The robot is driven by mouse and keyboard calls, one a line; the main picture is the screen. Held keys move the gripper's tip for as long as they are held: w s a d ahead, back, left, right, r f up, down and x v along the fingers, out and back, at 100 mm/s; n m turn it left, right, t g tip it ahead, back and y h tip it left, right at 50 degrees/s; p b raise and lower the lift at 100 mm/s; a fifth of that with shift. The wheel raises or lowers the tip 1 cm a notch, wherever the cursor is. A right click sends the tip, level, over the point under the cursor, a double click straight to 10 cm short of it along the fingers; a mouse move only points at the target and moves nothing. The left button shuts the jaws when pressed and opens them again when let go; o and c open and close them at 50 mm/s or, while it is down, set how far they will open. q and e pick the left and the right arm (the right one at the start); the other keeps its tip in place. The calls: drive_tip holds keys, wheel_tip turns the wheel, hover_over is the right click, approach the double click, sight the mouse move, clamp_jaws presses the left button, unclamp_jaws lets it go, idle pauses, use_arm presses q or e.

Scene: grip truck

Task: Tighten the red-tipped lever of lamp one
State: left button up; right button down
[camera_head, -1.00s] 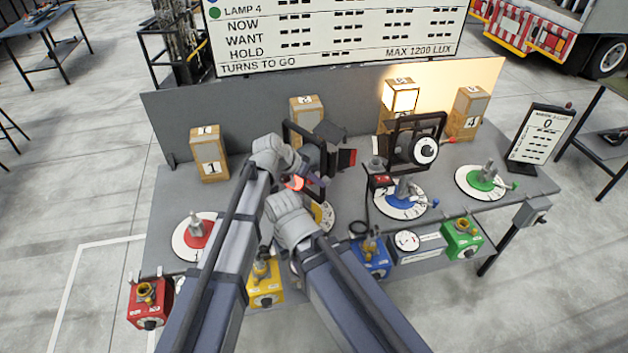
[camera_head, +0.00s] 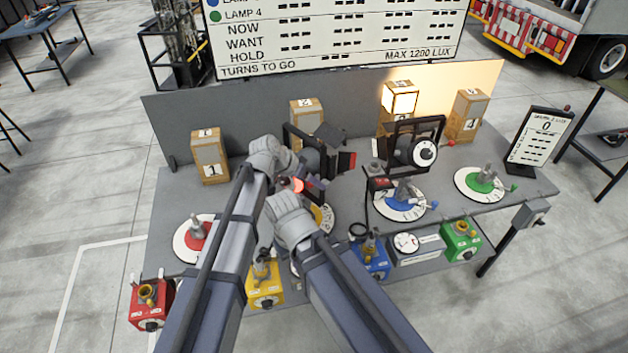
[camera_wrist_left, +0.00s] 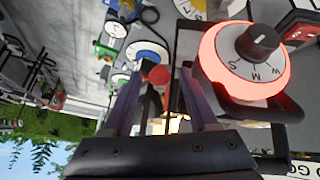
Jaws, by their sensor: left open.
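Lamp one's black-framed head (camera_head: 303,150) stands left of centre on the bench in the head view, partly covered by my left arm. My left gripper (camera_head: 316,187) is beside it, small and partly hidden. In the left wrist view a red ball tip (camera_wrist_left: 160,75) shows between the ends of the open fingers of my left gripper (camera_wrist_left: 158,92). I cannot tell whether a finger touches it. A dial with a glowing red ring (camera_wrist_left: 209,58) is close by on the right of that view. My right arm crosses the front of the bench, and its fingers are hidden.
A second lamp head (camera_head: 402,130) with a white dial stands to the right. Round coloured bases, red (camera_head: 185,243), blue (camera_head: 391,208) and green (camera_head: 470,183), sit on the bench. Coloured boxes hang along the front edge. Numbered wooden blocks stand before the grey back panel (camera_head: 240,115).

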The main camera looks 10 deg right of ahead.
use_arm(q)
drive_tip(key=p+v, duration=0.4)
drive_tip(key=v, duration=0.2)
drive_tip(key=shift+r, duration=0.15)
drive_tip(key=shift+a, duration=0.1)
drive_tip(key=s+a+f+n+g+y, duration=0.1)
drive_tip(key=s+a+n+y, duration=0.15)
drive_tip(key=s+a, duration=0.45)
drive_tip(key=s+a+f+n+y, duration=0.2)
drive_tip(key=s+a+n, duration=0.2)
drive_tip(key=a, duration=0.6)
drive_tip(key=s+a+f+n+g+y, duration=0.1)
drive_tip(key=s+a+n+y, duration=0.15)
drive_tip(key=s+a, duration=0.45)
drive_tip(key=s+d+f+m+b, duration=0.1)
drive_tip(key=s+d+f+b, duration=0.1)
drive_tip(key=f+b, duration=0.7)
drive_tip(key=s+d+f+m+b, duration=0.1)
drive_tip(key=s+d+f+b, duration=0.1)
drive_tip(key=d+f+b, duration=0.3)
wheel_tip(320, 180, down, 5)
drive_tip(key=b, duration=0.4)
drive_tip(key=shift+s+d+m+g+y, duration=0.3)
drive_tip(key=shift+s+m+g+y, duration=0.1)
